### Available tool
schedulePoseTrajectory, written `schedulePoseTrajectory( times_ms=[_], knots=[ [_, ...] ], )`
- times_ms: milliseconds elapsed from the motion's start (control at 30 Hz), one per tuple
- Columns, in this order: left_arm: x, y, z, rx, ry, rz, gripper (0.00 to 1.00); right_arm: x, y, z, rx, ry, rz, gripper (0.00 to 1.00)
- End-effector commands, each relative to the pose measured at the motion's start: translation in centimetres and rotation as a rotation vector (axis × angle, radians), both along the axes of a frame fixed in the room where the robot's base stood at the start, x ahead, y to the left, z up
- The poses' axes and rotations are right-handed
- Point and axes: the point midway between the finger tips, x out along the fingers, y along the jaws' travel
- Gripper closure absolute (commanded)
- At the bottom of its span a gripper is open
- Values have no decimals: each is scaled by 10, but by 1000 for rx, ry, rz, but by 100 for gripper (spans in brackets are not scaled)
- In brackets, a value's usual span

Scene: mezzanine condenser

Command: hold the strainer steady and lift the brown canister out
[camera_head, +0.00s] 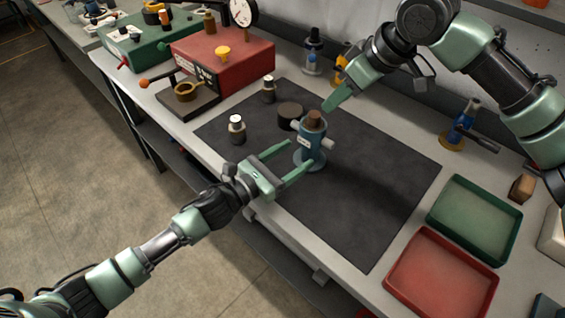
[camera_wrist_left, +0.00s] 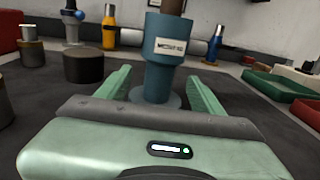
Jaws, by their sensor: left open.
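The blue strainer (camera_head: 312,145) stands upright on the dark mat, with a pale label on its front; it also shows in the left wrist view (camera_wrist_left: 163,68). The brown canister (camera_head: 315,120) sits in its top, with only its upper end showing; its lower part is hidden inside. My left gripper (camera_head: 298,157) is open, its two fingers pointing at the strainer's lower body, one toward each side. Contact cannot be told. My right gripper (camera_head: 336,98) is above and behind the strainer, close to the canister; its finger gap is not clear.
A dark round cap (camera_head: 290,115) stands just behind the strainer. Two small metal-topped pieces (camera_head: 237,129) stand left on the mat (camera_head: 375,190). A green tray (camera_head: 475,218) and a red tray (camera_head: 441,275) lie at right. The mat's right part is clear.

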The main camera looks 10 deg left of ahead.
Motion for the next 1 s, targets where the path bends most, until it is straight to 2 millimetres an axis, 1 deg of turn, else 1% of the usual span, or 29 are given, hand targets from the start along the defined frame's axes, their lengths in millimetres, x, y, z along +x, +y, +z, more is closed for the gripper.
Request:
schedulePoseTrajectory(
  times_ms=[100, 267, 600, 633, 667, 700, 767, 800, 867, 1000],
  knots=[
    [14, -13, 1, -1, -1, -1, 33, 0, 0, 0, 0, 0, 0, 64],
    [25, -23, 1, -1, -1, -1, 33, 0, 0, 0, 0, 0, 0, 64],
    [28, -26, 0, 0, 1, -1, 33, 0, 0, 0, 0, 0, 0, 64],
    [28, -26, 0, 0, 1, -1, 36, 0, 0, 0, 0, 0, 0, 64],
    [28, -26, 0, 0, 1, -1, 44, 0, 0, 0, 0, 0, 0, 64],
    [28, -26, 0, 0, 1, -1, 56, 0, 0, 0, 0, 0, 0, 64],
    [28, -26, 0, 0, 1, -1, 72, 0, 0, 0, 0, 0, 0, 64],
    [28, -26, 0, 0, 1, -1, 83, 0, 0, 0, 0, 0, 0, 64],
    [28, -26, 0, 0, 1, -1, 100, 0, 0, 0, 0, 0, 0, 64],
    [28, -26, 0, -1, 1, -1, 100, 0, 0, 0, 0, 0, 0, 64]
  ],
)
